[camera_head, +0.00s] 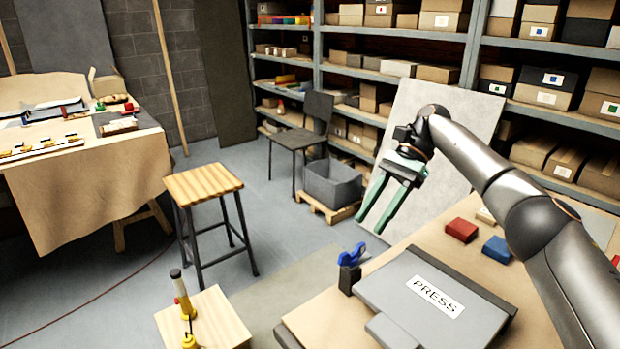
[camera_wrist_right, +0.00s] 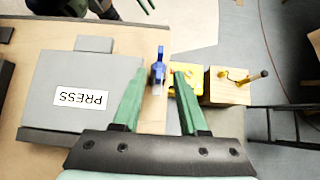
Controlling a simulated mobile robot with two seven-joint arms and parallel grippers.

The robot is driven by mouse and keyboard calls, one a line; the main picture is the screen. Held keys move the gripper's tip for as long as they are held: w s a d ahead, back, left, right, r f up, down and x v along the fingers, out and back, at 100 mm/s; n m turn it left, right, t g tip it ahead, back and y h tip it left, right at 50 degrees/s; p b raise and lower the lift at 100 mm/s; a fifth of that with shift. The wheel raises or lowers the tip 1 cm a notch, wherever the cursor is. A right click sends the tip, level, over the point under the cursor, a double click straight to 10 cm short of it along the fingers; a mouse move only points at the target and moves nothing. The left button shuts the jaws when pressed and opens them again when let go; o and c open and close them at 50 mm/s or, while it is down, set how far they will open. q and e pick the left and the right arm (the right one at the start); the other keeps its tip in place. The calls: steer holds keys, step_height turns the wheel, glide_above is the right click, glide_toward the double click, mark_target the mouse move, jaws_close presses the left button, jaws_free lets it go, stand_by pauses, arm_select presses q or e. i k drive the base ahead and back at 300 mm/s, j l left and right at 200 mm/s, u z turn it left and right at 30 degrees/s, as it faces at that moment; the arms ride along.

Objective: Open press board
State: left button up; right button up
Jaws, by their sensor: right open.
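The press board (camera_head: 385,290) is a grey flat board with a white "PRESS" label, lying closed on the wooden table. A small grey tab sticks out from its near edge; in the right wrist view the board (camera_wrist_right: 85,75) shows this tab at its top edge. A blue clamp (camera_head: 352,255) on a dark block stands beside the board's left corner; it also shows in the right wrist view (camera_wrist_right: 158,65). My right gripper (camera_head: 372,224) is open and empty, above and beyond the clamp. In the wrist view its green fingers (camera_wrist_right: 158,76) are apart. My left gripper is not clearly visible.
Red (camera_head: 461,230) and blue (camera_head: 497,249) blocks lie behind the board. A stool (camera_head: 203,184) stands farther left. A pale panel (camera_head: 445,120) leans behind my right arm.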

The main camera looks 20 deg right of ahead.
mark_target(417, 305)
steer(key=k+j, duration=0.7)
steer(key=k, duration=0.15)
